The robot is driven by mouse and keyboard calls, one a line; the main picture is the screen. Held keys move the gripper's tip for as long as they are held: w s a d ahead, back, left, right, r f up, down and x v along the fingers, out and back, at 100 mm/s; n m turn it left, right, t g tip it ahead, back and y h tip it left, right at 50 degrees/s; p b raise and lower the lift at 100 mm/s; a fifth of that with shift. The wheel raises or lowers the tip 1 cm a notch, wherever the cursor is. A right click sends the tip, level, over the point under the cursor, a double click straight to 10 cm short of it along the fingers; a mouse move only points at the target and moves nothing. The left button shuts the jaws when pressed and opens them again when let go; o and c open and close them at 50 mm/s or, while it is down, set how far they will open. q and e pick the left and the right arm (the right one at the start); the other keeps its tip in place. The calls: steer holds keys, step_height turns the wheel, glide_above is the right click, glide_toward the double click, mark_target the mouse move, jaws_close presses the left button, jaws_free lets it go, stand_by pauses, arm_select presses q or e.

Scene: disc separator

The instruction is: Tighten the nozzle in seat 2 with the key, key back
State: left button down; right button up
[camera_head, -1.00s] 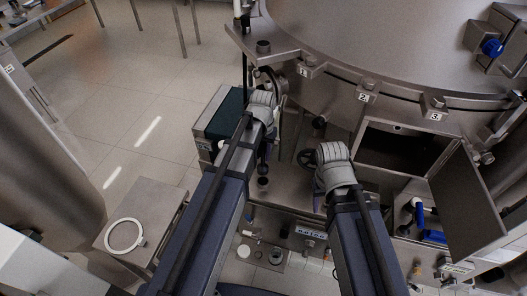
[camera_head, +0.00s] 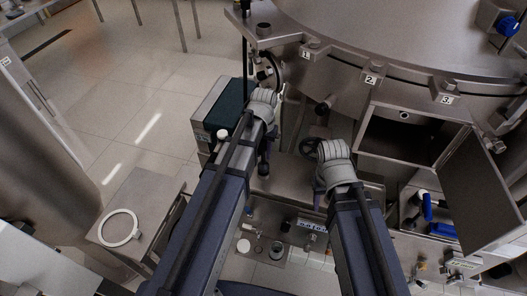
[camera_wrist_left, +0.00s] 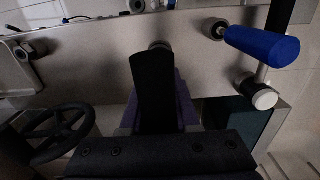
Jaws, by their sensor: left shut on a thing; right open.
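Number plates 1, 2 and 3 mark the seats on the big steel vessel's rim; the seat 2 plate (camera_head: 370,80) is in the middle. I cannot make out the nozzle. My left gripper (camera_head: 263,166) points down, left of and below seat 2. In the left wrist view, it (camera_wrist_left: 152,112) is shut on a dark bar (camera_wrist_left: 152,75), perhaps the key; its far end lies over a round metal fitting. My right gripper (camera_head: 318,200) is open, its jaws mostly hidden by its wrist. It is over the steel deck, below seat 2 in the picture.
An open steel box (camera_head: 384,136) with its door (camera_head: 488,185) swung out stands to the right. Blue-handled tools (camera_head: 428,206) lie below it. A black handwheel (camera_wrist_left: 62,134) and a blue handle (camera_wrist_left: 262,43) flank my left gripper. A side table (camera_head: 150,205) holds a white ring.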

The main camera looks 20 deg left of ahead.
mark_target(264, 143)
arm_select(q)
steer(key=shift+f+b, duration=0.65)
steer(key=shift+f, duration=0.15)
stand_by(0.5)
steer(key=shift+f+b, duration=1.1)
steer(key=shift+b, duration=0.05)
steer(key=c, duration=1)
jaws_free()
steer(key=shift+r, duration=0.15)
steer(key=o, duration=0.4)
steer(key=shift+o, duration=0.2)
steer(key=shift+r, duration=0.1)
step_height(264, 143, up, 8)
steer(key=p, duration=0.8)
